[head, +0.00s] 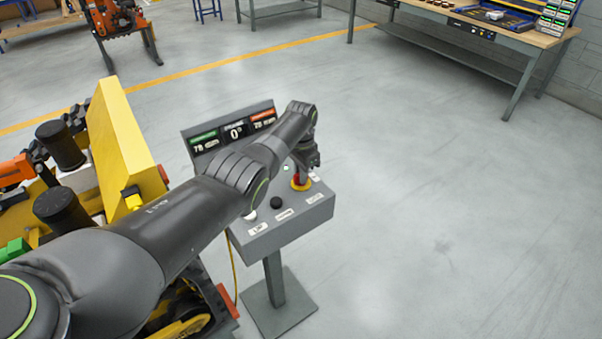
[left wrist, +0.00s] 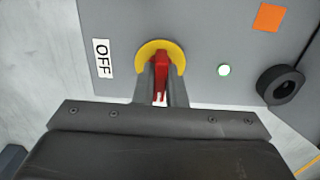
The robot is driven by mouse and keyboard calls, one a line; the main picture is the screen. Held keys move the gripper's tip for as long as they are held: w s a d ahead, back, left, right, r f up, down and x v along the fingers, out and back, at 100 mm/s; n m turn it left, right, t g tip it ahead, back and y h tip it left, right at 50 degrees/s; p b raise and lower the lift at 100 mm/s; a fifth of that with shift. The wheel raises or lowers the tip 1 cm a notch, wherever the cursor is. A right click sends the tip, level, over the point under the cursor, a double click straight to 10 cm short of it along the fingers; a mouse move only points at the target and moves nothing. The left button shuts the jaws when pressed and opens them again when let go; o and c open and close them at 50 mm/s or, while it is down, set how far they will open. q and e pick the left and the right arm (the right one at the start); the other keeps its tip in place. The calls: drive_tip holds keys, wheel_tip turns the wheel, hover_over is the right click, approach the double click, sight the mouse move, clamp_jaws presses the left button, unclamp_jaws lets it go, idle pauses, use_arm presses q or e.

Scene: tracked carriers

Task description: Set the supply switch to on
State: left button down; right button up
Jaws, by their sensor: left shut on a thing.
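The supply switch is a red handle on a yellow disc (head: 301,186) at the far right of the grey control box's sloped top (head: 308,217). In the left wrist view the red handle (left wrist: 160,72) lies between the two fingers of my left gripper (left wrist: 160,86), which is shut on it. The handle stands upright in that picture, and the yellow disc (left wrist: 155,46) shows behind it. No ON label can be made out. My right gripper is not in view.
The box stands on a post with a floor plate (head: 280,305) and carries a display (head: 232,130), a black knob (head: 276,203) and a lit lamp (left wrist: 224,70). A yellow machine (head: 125,140) is close on the left. The floor to the right is clear.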

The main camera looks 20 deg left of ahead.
use_arm(q)
drive_tip(key=c, duration=1.5)
unclamp_jaws()
drive_tip(key=shift+r, duration=0.1)
drive_tip(key=shift+r, duration=0.55)
wheel_tip(320, 180, up, 4)
drive_tip(key=shift+r+p, duration=0.1)
drive_tip(key=shift+p, duration=0.45)
wheel_tip(320, 180, up, 12)
drive_tip(key=shift+r+b, duration=0.1)
drive_tip(key=shift+b, duration=1)
